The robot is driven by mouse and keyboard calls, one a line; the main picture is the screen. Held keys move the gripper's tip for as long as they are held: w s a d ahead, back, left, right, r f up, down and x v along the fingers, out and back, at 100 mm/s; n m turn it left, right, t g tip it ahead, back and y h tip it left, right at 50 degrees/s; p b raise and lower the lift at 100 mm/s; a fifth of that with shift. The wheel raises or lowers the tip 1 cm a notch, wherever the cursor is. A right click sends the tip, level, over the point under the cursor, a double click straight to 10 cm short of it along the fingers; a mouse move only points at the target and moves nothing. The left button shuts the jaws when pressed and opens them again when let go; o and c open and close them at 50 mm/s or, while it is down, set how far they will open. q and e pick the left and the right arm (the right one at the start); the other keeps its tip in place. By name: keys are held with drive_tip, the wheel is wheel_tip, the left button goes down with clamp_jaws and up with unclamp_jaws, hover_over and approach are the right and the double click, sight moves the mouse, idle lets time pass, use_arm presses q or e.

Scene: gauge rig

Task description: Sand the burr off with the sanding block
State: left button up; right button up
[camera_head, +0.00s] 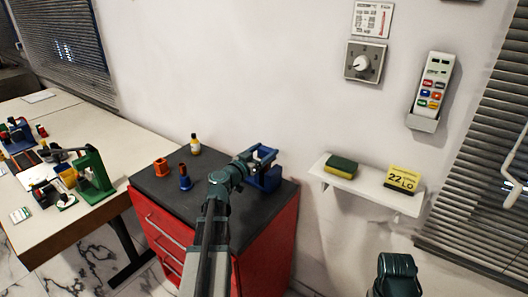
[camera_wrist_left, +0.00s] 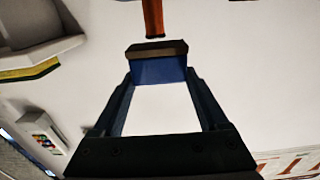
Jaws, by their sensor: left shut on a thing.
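My left gripper (camera_head: 258,160) reaches over the right end of the dark cabinet top, at a blue fixture (camera_head: 268,181). In the left wrist view its fingers (camera_wrist_left: 158,92) are shut on the sanding block (camera_wrist_left: 158,70), a blue block with a brown face. A reddish-brown bar (camera_wrist_left: 153,18) shows just beyond the brown face; I cannot tell whether they touch. The burr is not discernible. In the head view the block is hard to separate from the fingers and fixture. Part of my right arm shows at lower right; its gripper is out of view.
On the red cabinet (camera_head: 263,245) stand an orange piece (camera_head: 161,167), a blue-and-red item (camera_head: 185,179) and a yellow bottle (camera_head: 195,145). A wall shelf (camera_head: 350,183) holds a green-yellow sponge (camera_head: 341,168) and a yellow sign (camera_head: 403,180). A cluttered table (camera_head: 50,238) stands left.

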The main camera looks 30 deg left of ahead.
use_arm(q)
drive_tip(key=shift+f+b, duration=0.45)
drive_tip(key=shift+f, duration=0.1)
drive_tip(key=shift+d, duration=0.15)
drive_tip(key=shift+d, duration=0.7)
drive_tip(key=shift+a, duration=0.1)
drive_tip(key=shift+a, duration=1.55)
drive_tip(key=shift+d, duration=0.15)
